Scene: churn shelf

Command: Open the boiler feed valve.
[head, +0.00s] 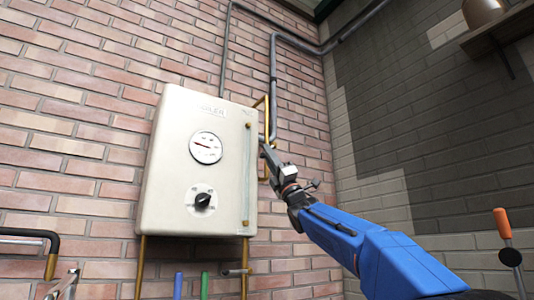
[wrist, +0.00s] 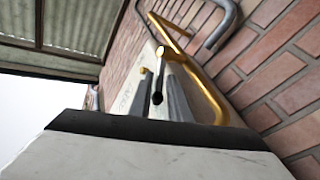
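The boiler (head: 165,170) is a cream box on the brick wall with a round gauge and a black knob (head: 203,200). My gripper (head: 266,148) is at its upper right side, beside a brass pipe loop (head: 266,105). In the wrist view the two grey fingers of my gripper (wrist: 160,85) stand apart. A small brass part with a dark round end (wrist: 157,97) shows between them; I cannot tell whether they touch it, or whether it is the feed valve's handle. The brass loop (wrist: 205,85) passes just beyond the fingers. Below the boiler, a grey lever (head: 236,272) sits by a brass pipe.
Blue (head: 178,286) and green (head: 204,286) upright pieces stand below the boiler. Grey pipes (head: 273,70) run up the wall behind my gripper. An orange-handled lever (head: 502,223) is at far right. A shelf (head: 497,30) juts out at upper right.

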